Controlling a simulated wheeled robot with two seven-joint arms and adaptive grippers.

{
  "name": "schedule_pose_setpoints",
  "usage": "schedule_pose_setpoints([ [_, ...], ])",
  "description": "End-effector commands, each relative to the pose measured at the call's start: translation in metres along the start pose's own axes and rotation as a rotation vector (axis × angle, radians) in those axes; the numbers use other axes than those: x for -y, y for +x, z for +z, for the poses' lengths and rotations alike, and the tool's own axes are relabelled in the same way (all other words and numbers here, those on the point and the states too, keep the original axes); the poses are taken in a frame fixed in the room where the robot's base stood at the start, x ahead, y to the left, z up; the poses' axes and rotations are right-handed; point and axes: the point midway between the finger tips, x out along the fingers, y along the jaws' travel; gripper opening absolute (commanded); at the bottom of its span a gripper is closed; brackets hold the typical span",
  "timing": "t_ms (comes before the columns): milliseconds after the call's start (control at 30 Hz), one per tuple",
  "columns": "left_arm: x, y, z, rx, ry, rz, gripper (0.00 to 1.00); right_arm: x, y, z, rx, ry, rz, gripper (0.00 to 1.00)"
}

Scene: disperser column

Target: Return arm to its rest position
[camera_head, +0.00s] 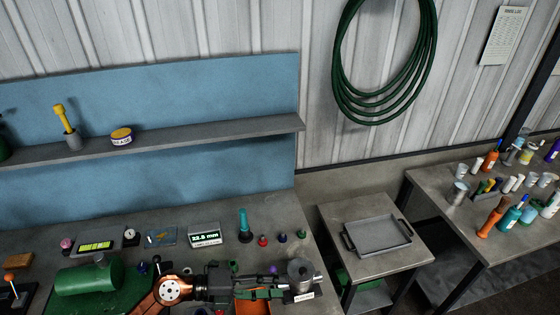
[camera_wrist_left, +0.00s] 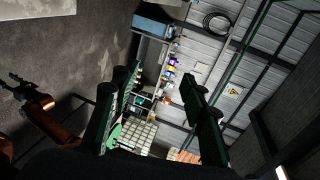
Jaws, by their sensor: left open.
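My left arm (camera_head: 172,290), orange and black, comes in from the bottom left of the head view and reaches right, low over the bench. My left gripper (camera_head: 264,281) has green fingers and is open, with nothing seen between them. It appears in front of a steel cylinder (camera_head: 300,268) and an orange bin (camera_head: 252,306); contact cannot be told. In the left wrist view my left gripper (camera_wrist_left: 162,90) shows its two fingers spread apart. An orange arm with a dark gripper (camera_wrist_left: 18,88), seemingly my right one, shows small at the left edge; its jaws are unclear.
The bench holds a green cylinder (camera_head: 88,279), a display reading 22.5 mm (camera_head: 206,236), a teal bottle (camera_head: 243,226) and several small coloured pieces. A shelf (camera_head: 210,139) runs behind. A side table bears a grey tray (camera_head: 377,236); a crowded bench (camera_head: 478,240) stands right.

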Motion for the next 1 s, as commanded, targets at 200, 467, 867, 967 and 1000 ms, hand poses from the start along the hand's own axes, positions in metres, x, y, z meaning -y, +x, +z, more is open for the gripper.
schedule_pose_setpoints([
  [200, 0.096, -0.062, 0.055, 0.309, -0.233, -0.574, 0.41, -0.001, 0.000, 0.000, 0.000, 0.000, 0.001, 0.40],
  [467, 0.040, -0.204, 0.146, 0.850, -0.668, -0.947, 0.41, -0.002, 0.000, 0.001, 0.001, -0.001, 0.002, 0.40],
  [867, -0.218, -0.306, 0.106, 1.526, -1.426, -0.845, 0.41, -0.003, 0.000, 0.001, 0.001, -0.001, 0.003, 0.40],
  [967, -0.273, -0.307, 0.066, 1.630, -1.607, -0.733, 0.41, -0.003, 0.000, 0.001, 0.001, -0.001, 0.003, 0.40],
  [1000, -0.289, -0.306, 0.050, 1.659, -1.670, -0.689, 0.41, -0.003, 0.000, 0.001, 0.001, -0.001, 0.003, 0.40],
])
